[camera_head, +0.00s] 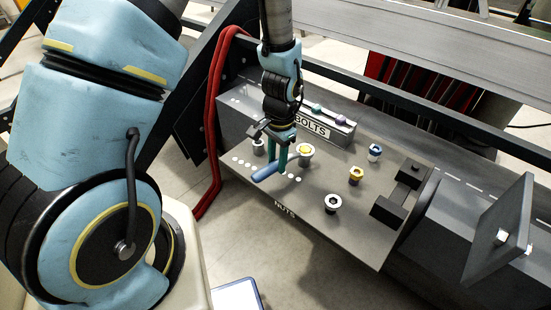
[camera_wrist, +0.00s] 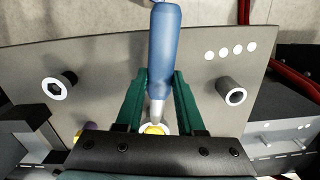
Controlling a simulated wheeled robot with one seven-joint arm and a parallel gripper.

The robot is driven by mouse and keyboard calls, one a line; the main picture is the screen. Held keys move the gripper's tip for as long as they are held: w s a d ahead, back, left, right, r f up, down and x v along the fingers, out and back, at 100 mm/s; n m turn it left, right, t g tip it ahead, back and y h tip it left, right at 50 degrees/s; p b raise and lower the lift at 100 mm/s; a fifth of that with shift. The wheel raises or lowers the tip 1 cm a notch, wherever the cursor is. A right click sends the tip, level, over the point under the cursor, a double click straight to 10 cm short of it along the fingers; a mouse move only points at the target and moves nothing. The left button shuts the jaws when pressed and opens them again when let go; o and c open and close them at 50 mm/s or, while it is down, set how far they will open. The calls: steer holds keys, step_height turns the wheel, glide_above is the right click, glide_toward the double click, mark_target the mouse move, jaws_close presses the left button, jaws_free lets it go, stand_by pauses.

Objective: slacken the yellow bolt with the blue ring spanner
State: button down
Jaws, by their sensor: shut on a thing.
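My gripper (camera_head: 281,165) is shut on the blue-handled spanner (camera_head: 268,174), low over the grey panel. In the wrist view the blue handle (camera_wrist: 165,50) lies between the green fingers, and its silver shank points to a yellow bolt head (camera_wrist: 155,129) in a pale collar. In the head view the yellow bolt (camera_head: 305,149) stands just right of the gripper. The spanner's working end is mostly hidden, so I cannot tell whether it sits around the bolt.
Other fittings stand on the panel (camera_head: 290,212): a yellow one (camera_head: 356,175), a blue-topped one (camera_head: 375,152) and a dark-holed one with a white rim (camera_head: 332,203). A "BOLTS" rack (camera_head: 335,135) is behind. Black blocks (camera_head: 390,212) stand at the right. Red hoses (camera_head: 212,120) hang left.

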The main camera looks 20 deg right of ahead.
steer(key=shift+s, duration=0.15)
stand_by(0.3)
steer(key=shift+s+d+n, duration=0.15)
steer(key=shift+s+n, duration=0.05)
steer(key=shift+n, duration=0.2)
steer(key=shift+w, duration=0.1)
steer(key=shift+w+a+m, duration=0.2)
steer(key=shift+w+m, duration=0.25)
steer(key=shift+m, duration=0.15)
steer(key=shift+r+p, duration=0.15)
steer(key=shift+p, duration=0.15)
steer(key=shift+r+p, duration=1.75)
steer(key=shift+r, duration=0.55)
steer(key=shift+a, duration=0.1)
